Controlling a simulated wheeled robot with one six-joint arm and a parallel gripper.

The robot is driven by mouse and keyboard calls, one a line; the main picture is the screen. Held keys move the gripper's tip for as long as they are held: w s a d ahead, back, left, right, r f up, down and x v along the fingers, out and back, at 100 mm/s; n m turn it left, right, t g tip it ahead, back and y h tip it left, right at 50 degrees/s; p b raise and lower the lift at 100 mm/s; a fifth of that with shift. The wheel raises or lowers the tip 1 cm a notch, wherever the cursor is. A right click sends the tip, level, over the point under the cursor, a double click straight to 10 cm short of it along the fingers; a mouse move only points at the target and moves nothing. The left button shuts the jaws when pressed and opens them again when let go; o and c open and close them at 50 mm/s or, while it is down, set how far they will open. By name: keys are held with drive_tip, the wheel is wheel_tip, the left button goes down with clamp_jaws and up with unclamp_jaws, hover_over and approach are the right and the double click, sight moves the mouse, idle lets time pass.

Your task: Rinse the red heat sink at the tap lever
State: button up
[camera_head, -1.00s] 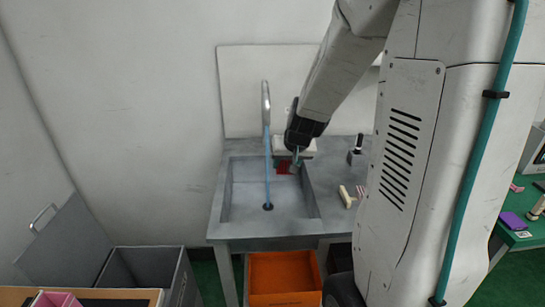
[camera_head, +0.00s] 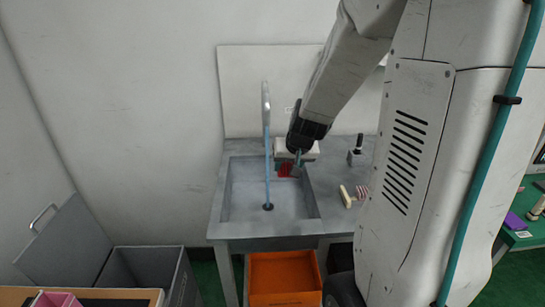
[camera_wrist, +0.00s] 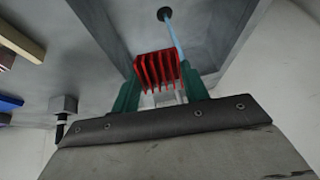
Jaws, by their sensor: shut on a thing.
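The red heat sink (camera_wrist: 156,70), a block with several fins, is held between the green fingers of my gripper (camera_wrist: 160,88) in the wrist view. In the head view the heat sink (camera_head: 285,171) shows as a small red patch at the back right of the grey sink basin (camera_head: 243,211), with my gripper (camera_head: 297,160) at it. A blue water stream (camera_head: 267,150) falls from the curved tap spout (camera_head: 265,90) to the drain, left of the heat sink. The heat sink looks apart from the stream. The lever (camera_head: 358,146) with a dark handle stands on the counter right of the basin.
A wooden-handled brush (camera_head: 346,197) lies on the counter right of the basin. An orange bin (camera_head: 284,277) sits below the counter. A grey open container (camera_head: 150,268) stands at lower left. A white panel (camera_head: 240,95) stands behind the sink.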

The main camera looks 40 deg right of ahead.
idle(0.5)
drive_tip(key=s+a+r, duration=0.1)
drive_tip(key=s+r, duration=0.3)
drive_tip(key=shift+s+a, duration=0.25)
drive_tip(key=shift+s, duration=0.15)
idle(0.7)
